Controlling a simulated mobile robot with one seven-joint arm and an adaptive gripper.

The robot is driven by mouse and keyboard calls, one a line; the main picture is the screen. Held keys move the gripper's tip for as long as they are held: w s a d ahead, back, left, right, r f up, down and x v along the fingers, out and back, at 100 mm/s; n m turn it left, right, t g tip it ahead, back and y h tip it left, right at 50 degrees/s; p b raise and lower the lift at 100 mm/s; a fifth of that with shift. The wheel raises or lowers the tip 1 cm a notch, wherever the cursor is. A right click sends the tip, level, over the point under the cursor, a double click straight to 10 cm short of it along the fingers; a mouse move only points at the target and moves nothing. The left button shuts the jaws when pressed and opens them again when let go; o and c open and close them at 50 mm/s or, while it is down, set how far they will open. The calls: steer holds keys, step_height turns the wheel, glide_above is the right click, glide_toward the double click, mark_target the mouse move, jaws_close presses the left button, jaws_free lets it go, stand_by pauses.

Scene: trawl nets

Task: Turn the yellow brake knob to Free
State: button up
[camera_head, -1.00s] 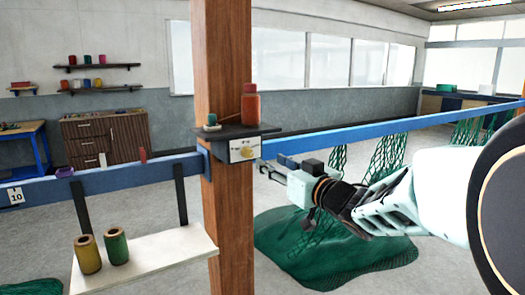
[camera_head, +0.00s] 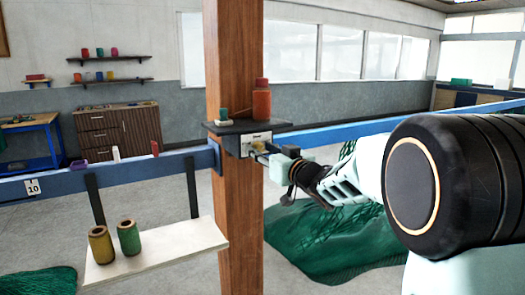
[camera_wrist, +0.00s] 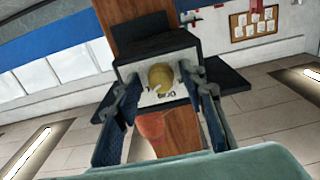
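The yellow brake knob (camera_wrist: 162,77) sits on a pale plate (camera_wrist: 150,92) on the front of a dark box, which is fixed to a wooden post. The plate carries dark lettering too small to read, so the knob's setting cannot be told. My gripper (camera_wrist: 160,84) is open in the wrist view, with one finger on each side of the knob. The right finger's tip is very close to the knob's edge; contact cannot be told. In the head view my gripper (camera_head: 262,150) is at the plate and partly hides the knob.
The wooden post (camera_head: 235,220) stands beside my gripper. A red bottle (camera_head: 262,103) stands on the dark shelf (camera_head: 225,127) just above the plate. A blue rail (camera_head: 320,135) runs behind my arm. Green netting (camera_head: 320,245) lies on the floor below. Two spools (camera_head: 128,238) stand on a white shelf at left.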

jaws_close()
